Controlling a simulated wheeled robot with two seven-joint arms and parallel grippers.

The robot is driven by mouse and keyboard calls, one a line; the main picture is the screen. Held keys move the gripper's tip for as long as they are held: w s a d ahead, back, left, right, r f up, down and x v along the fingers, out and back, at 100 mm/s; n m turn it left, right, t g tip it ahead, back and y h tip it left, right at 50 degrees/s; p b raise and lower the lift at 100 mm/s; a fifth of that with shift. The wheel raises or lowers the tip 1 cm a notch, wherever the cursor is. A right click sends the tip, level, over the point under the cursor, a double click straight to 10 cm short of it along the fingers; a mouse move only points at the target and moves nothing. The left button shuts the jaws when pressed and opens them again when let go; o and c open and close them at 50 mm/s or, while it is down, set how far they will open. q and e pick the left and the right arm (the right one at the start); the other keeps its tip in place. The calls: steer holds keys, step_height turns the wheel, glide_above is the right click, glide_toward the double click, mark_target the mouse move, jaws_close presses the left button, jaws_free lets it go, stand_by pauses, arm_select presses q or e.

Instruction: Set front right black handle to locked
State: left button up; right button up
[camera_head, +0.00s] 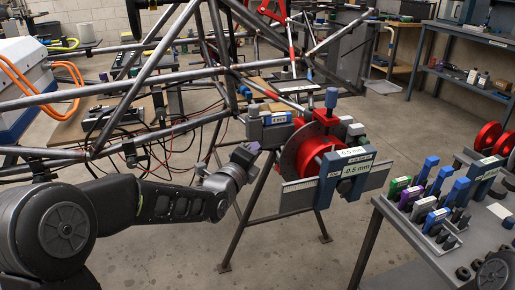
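A red hub and disc fixture (312,158) is mounted at the front corner of the tube chassis (165,80). A blue-and-white plate marked "-0.5 mm" (357,168) stands on its front, with a small dark knob beside it. I cannot tell for certain which part is the front right black handle or whether it is locked. My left arm comes in from the left, and its gripper (247,154) is just left of the fixture, near a grey block with a blue label (270,121). Its fingers are too small to read. My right gripper is not in view.
A grey table (400,232) at the right holds several blue, green and purple tools (431,187) and red discs. A workbench (468,72) stands behind. Stand legs (250,226) and hanging cables are below the chassis. Open floor lies between stand and table.

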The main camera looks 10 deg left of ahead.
arm_select(q)
jaws_close()
stand_by(1.2)
